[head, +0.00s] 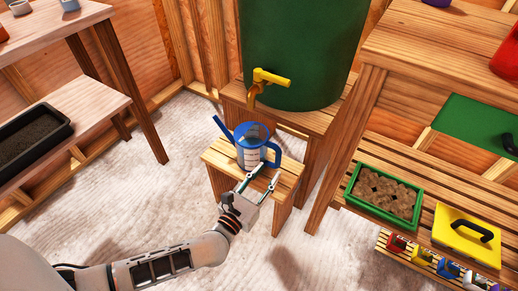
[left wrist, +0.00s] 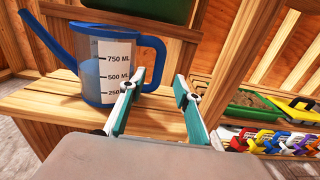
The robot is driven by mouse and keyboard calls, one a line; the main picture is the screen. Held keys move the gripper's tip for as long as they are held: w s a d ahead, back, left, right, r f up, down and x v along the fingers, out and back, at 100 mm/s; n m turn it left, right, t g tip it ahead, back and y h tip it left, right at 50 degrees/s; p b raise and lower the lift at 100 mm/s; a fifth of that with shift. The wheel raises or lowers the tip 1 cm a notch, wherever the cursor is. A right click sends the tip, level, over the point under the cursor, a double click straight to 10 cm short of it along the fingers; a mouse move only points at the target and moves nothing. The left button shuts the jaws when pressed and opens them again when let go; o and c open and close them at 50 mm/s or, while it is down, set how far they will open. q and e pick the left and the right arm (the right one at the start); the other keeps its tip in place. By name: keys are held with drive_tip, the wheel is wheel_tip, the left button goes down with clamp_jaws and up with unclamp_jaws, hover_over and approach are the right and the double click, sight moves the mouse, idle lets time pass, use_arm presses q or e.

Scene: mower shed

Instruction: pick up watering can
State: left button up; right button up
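The blue watering can (head: 252,150) stands upright on a small wooden stool (head: 223,160), below the yellow tap. It has a clear body with a volume scale, a spout to the left and a handle to the right. In the left wrist view the can (left wrist: 88,75) is at upper left. My left gripper (head: 268,178) is open and empty, on the near right side of the can by its handle. In the left wrist view its fingers (left wrist: 160,80) are apart, and the left fingertip overlaps the handle's lower part; I cannot tell if they touch. My right gripper is not in view.
A green barrel (head: 300,50) with a yellow tap (head: 270,78) stands on a wooden stand behind the can. A workbench with a black tray (head: 62,120) is at left.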

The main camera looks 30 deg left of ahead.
sight(277, 159)
use_arm(q)
drive_tip(key=shift+w+a, duration=0.15)
drive_tip(key=shift+w, duration=0.55)
drive_tip(key=w, duration=0.4)
drive_tip(key=w+b, duration=0.1)
drive_tip(key=shift+w+d+r, duration=0.2)
drive_tip(key=shift+w+r, duration=0.1)
drive_tip(key=shift+w, duration=0.5)
drive_tip(key=shift+r, duration=0.1)
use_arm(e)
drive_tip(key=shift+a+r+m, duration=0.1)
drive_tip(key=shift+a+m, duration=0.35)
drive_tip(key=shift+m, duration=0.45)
use_arm(q)
clamp_jaws()
drive_tip(key=shift+r, duration=0.1)
